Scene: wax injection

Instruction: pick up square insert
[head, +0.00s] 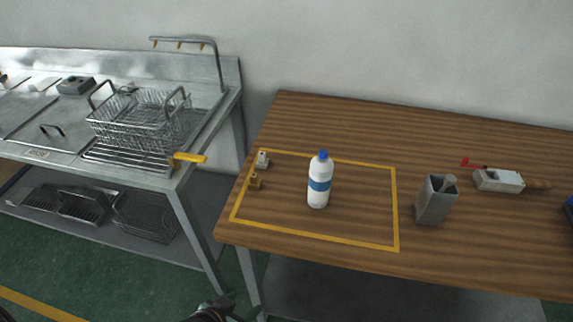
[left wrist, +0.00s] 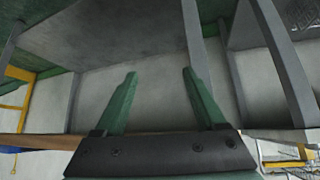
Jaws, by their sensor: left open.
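My left gripper (head: 226,302) shows only partly at the bottom of the head view, low in front of the table and away from both pieces. In the left wrist view its two green fingers (left wrist: 159,74) are spread with nothing between them. My right gripper is not in view.
A white bottle (head: 319,185) with a blue cap stands inside the yellow outline (head: 398,215). A metal counter (head: 225,100) with wire baskets (head: 140,120) stands left, across a gap.

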